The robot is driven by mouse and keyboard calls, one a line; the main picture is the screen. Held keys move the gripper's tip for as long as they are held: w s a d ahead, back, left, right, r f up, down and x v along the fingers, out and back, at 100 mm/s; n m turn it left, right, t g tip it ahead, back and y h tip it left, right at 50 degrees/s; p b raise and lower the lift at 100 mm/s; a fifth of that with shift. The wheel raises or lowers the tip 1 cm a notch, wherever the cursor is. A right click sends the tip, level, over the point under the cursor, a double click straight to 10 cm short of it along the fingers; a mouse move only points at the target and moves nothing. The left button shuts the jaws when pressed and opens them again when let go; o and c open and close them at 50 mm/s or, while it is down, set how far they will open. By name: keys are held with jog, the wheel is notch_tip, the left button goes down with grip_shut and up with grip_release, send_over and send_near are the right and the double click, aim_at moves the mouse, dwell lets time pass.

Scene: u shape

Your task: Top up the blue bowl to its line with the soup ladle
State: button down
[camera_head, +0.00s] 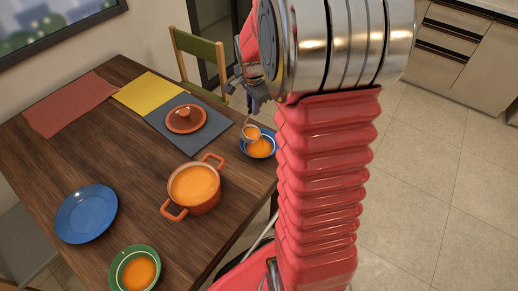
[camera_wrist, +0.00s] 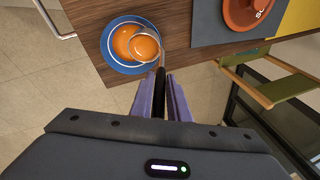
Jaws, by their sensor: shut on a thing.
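The blue bowl (camera_head: 258,156) stands near the table's right edge with orange soup in it. It also shows in the wrist view (camera_wrist: 109,52). My gripper (camera_head: 253,103) is shut on the dark handle of the soup ladle (camera_head: 251,133), and its two purple fingers show in the wrist view (camera_wrist: 161,82). The ladle's cup (camera_wrist: 144,47) holds orange soup and is over the right part of the bowl. I cannot tell whether the cup touches the bowl or its soup.
An orange pot (camera_head: 205,206) of soup stands mid-table. A blue plate (camera_head: 86,213) and a green bowl (camera_head: 120,262) of soup stand front left. A chair (camera_head: 200,47) is behind the table. Bare wood lies left of the pot.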

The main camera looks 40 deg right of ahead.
jog(key=shift+s+d+f+t+y+p, duration=0.6)
jog(key=shift+s+d+t+p, duration=0.1)
jog(key=shift+s+d+p, duration=0.15)
dwell(1.5)
jog(key=shift+s+d+m+t+y+p, duration=0.3)
jog(key=shift+s+d+t+y+p, duration=0.2)
jog(key=shift+s+d+t+p, duration=0.15)
dwell(1.6)
jog(key=shift+s+d+f+t+y, duration=0.15)
jog(key=shift+s+d+t+y, duration=0.25)
jog(key=shift+s+d+t, duration=0.15)
jog(key=shift+s+d+f+t+y, duration=0.15)
jog(key=shift+s+d+t+y, duration=0.25)
jog(key=shift+s, duration=0.1)
dwell(2.3)
